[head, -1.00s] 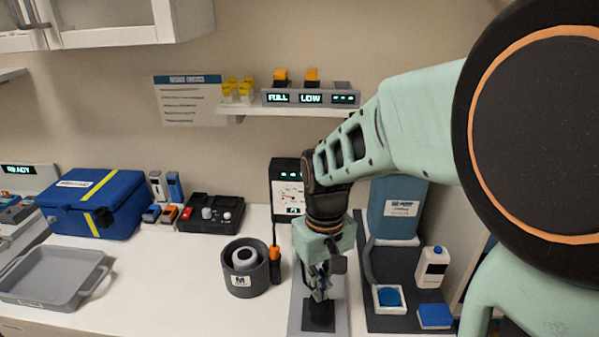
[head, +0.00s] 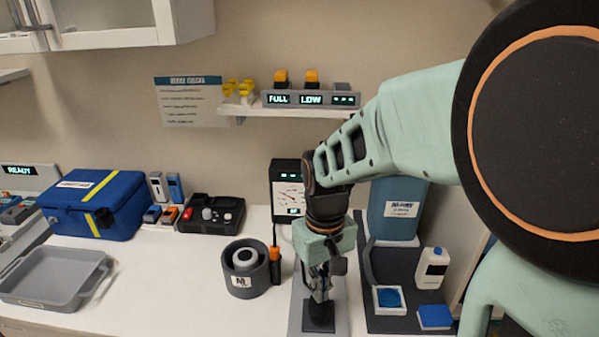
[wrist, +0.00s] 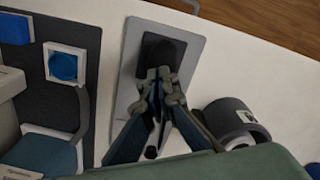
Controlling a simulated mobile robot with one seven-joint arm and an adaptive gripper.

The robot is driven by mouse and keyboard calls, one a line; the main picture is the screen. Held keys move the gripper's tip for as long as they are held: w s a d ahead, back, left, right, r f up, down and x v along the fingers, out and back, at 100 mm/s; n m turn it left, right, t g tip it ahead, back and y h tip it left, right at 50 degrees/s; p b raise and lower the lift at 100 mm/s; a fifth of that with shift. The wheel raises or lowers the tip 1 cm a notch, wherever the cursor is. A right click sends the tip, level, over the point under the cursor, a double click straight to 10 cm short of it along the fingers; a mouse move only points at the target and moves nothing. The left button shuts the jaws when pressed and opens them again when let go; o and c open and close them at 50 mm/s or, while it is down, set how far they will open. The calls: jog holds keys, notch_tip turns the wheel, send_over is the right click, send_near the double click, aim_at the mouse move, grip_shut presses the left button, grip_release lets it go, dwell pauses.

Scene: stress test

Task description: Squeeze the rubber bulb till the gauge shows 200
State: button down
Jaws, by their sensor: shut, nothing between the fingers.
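The gauge (head: 288,192), a black box with a white dial face, stands behind to the left. My arm hides its right edge, and its reading is too small to make out.
A dark round holder (head: 240,283) and an orange-handled tool (head: 275,267) stand left of my gripper. A dark mat (head: 390,324) with a white bottle (head: 432,268) and a blue block (head: 434,317) lies right. A grey tray (head: 52,296) is far left. Counter between tray and holder is clear.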

jog(key=shift+f, duration=0.1)
dwell(0.5)
jog(key=shift+f+b, duration=1)
jog(key=shift+f, duration=0.2)
jog(key=shift+r+p, duration=1.05)
jog(key=shift+r, duration=0.25)
jog(key=shift+f, duration=0.15)
dwell(0.4)
dwell(1.1)
dwell(0.5)
